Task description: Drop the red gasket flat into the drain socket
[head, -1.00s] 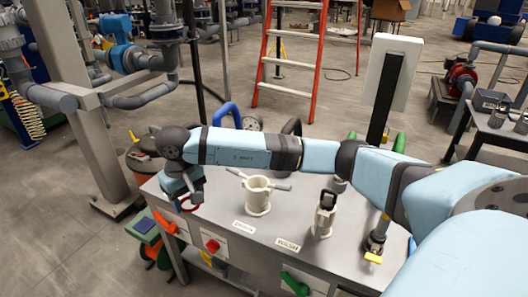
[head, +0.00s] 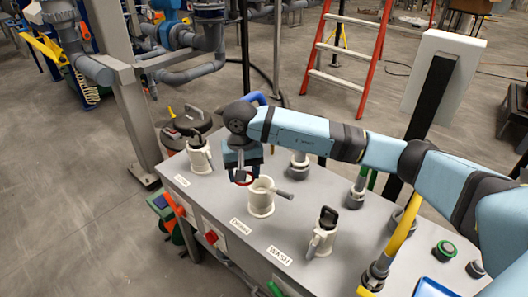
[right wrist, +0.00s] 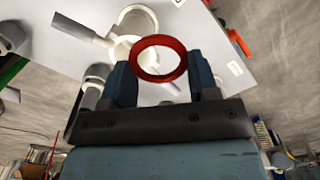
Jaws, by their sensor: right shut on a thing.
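The red gasket (head: 244,183) is a ring in my right gripper (head: 241,177). In the right wrist view the gasket (right wrist: 158,40) sits between the two fingers of my right gripper (right wrist: 162,74), which is shut on it. In the head view it shows just at the left, upper side of the cream drain socket (head: 261,206), an open upright cup with a side handle on the grey bench. The socket (right wrist: 138,20) also shows behind the gasket in the right wrist view, partly covered by it. The exact height gap is unclear. My left gripper is not in view.
A similar cream fitting (head: 199,158) stands at the bench's left end. Another with a black top (head: 322,240) stands right of the socket, near the WASH label (head: 279,256). Grey pipe stubs, one with a yellow handle (head: 402,232), stand at the right.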

